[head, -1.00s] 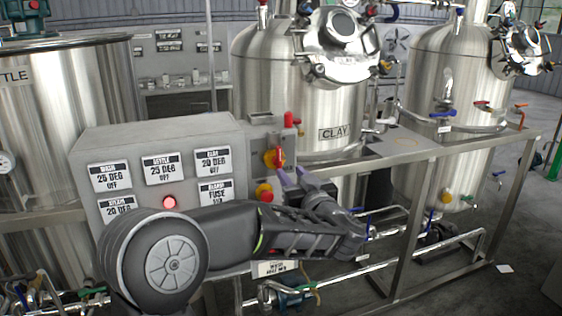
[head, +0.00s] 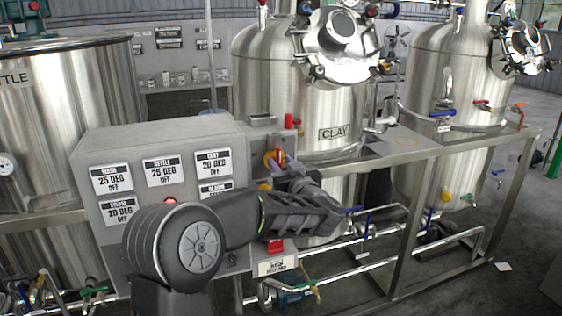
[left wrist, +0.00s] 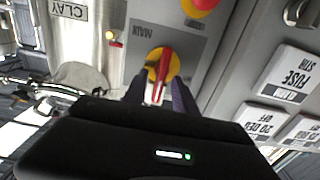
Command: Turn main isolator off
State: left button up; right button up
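The main isolator (head: 279,155) is a red handle on a yellow disc, on the side panel beside the grey control box. In the left wrist view the isolator (left wrist: 161,68) sits on a grey plate reading MAIN, upside down in that picture. Its red handle points towards my gripper. My left gripper (left wrist: 160,97) is open, with one dark finger on each side of the handle's near end. I see gaps beside the handle and cannot tell whether either finger touches it. In the head view my left gripper (head: 284,171) partly covers the panel just below the isolator. My right gripper is not in view.
A red-and-yellow button (left wrist: 201,6) is close to the isolator. A red lamp (head: 288,120) stands above it. The control box (head: 150,140) with labelled displays is to the left. The CLAY tank (head: 290,90) stands behind, and a steel frame rail (head: 400,155) runs to the right.

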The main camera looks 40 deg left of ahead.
pick_arm(q)
jog(key=shift+w+a, duration=0.1)
jog(key=shift+a, duration=0.1)
jog(key=shift+c, duration=0.2)
grip_shut()
